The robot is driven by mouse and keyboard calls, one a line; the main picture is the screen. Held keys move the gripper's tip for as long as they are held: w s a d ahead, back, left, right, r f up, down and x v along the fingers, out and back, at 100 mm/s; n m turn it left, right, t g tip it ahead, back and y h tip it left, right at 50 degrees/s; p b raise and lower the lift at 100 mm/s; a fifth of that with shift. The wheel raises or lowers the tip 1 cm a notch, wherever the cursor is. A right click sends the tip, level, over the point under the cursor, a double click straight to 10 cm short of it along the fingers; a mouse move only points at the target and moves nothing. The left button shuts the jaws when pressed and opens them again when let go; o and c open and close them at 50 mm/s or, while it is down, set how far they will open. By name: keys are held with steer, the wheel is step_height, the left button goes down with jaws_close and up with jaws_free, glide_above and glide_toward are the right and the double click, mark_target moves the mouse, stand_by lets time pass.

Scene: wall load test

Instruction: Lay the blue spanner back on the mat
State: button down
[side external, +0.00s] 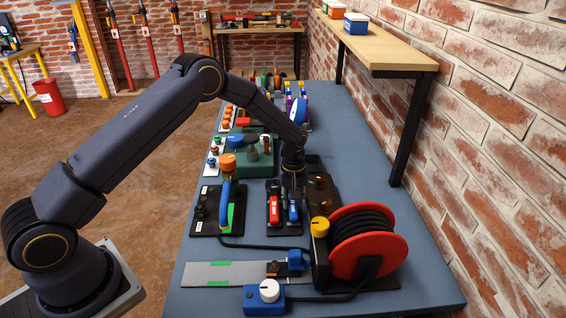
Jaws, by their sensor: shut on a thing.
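My gripper (292,192) points straight down over a small dark mat (287,230) near the middle of the blue-grey table. It is shut on the blue spanner (293,214), which shows just below the fingers at the mat's right side. A red tool (274,207) lies on the mat just left of it. The fingers are dark and small here, and they hide the spanner's upper part. I cannot tell whether the spanner touches the mat or hangs slightly above it.
A red hose reel (366,218) with a yellow knob stands close on the right. A blue-handled tool on a dark board (204,212) is on the left. A green block (252,160) stands behind. A grey strip (215,274) lies in front. A brick wall and raised wooden shelf (385,46) bound the right.

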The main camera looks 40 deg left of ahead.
steer(key=c, duration=0.5)
jaws_free()
steer(key=shift+d, duration=0.1)
steer(key=shift+w+r, duration=0.1)
steer(key=shift+r, duration=0.05)
steer(key=shift+r, duration=3.9)
